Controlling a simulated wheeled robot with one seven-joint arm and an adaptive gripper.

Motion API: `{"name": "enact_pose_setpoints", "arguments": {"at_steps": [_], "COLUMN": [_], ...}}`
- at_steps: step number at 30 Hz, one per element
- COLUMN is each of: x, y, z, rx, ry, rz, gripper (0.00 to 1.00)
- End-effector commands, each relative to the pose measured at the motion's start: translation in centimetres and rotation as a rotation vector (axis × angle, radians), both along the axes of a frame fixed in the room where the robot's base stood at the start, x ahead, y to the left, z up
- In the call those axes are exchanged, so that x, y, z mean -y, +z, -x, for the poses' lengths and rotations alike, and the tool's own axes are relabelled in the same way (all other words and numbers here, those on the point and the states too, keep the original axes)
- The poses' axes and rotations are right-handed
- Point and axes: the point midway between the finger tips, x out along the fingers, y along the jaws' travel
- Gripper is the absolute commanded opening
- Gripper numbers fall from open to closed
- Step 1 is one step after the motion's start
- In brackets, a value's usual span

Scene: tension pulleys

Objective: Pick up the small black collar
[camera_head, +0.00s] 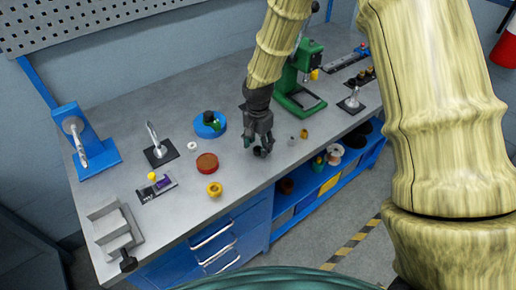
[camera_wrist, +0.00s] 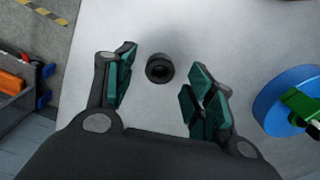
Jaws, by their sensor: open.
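The small black collar (camera_wrist: 160,68) stands on the grey bench top in the wrist view, a short dark ring with a hole facing the camera. My gripper (camera_wrist: 160,84) is open, with one teal-padded finger on each side and the collar between and slightly beyond the fingertips. Neither finger appears to touch it. In the head view my gripper (camera_head: 261,148) points down over the bench near its front edge. The collar (camera_head: 259,152) is a dark shape at the fingertips there, partly hidden by them.
A blue round dish (camera_head: 210,125) with a green and black part lies left of my gripper. Two small parts (camera_head: 304,133) lie to the right, before a green press (camera_head: 297,85). The bench's front edge is close.

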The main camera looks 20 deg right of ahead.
Motion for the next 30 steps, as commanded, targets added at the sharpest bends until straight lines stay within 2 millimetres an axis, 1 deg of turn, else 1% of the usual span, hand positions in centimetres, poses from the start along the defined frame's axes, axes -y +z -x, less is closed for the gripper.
{"name": "enact_pose_setpoints", "arguments": {"at_steps": [3,6,15,20,21,22,30], "x": [0.0,0.0,0.0,0.0,0.0,0.0,0.0], "y": [-0.9,-1.4,-1.6,-1.6,-1.6,-1.6,-1.6], "z": [0.1,0.1,0.0,0.0,0.0,0.1,0.0], "rx": [-0.001,-0.001,0.0,0.0,0.0,0.0,0.0], "ry": [0.0,-0.001,0.0,0.0,0.0,0.0,0.0], "rz": [0.0,0.001,0.0,0.0,0.0,0.0,0.0], "gripper": [0.54,0.54,0.54,0.25,0.18,0.15,0.15]}}
